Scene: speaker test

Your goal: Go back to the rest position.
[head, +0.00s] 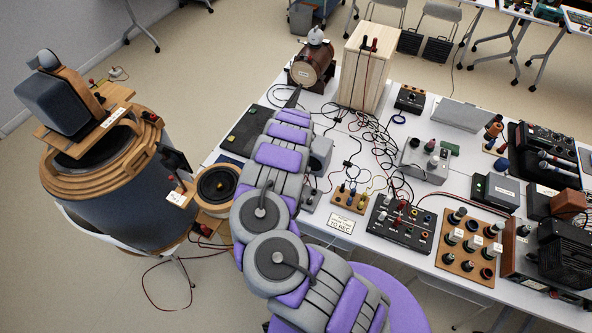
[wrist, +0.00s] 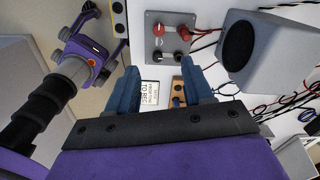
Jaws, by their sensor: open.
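My gripper (wrist: 163,88) shows in the wrist view with its two blue fingers spread apart and nothing held between them. Beyond the fingers lie a small printed sign (wrist: 152,87) and a wooden block with knobs (wrist: 178,92), both apart from the gripper. In the head view my purple and grey arm reaches from the bottom up over the left part of the white table (head: 404,264). Its far end is near the wooden barrel-like device (head: 305,72). The fingers cannot be made out clearly there.
A large drum-shaped speaker stand (head: 115,190) is left of my arm. A tall wooden box (head: 366,75), a black panel with knobs (head: 402,222) and loose cables crowd the table. A grey speaker box (wrist: 265,65) is close on the right in the wrist view.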

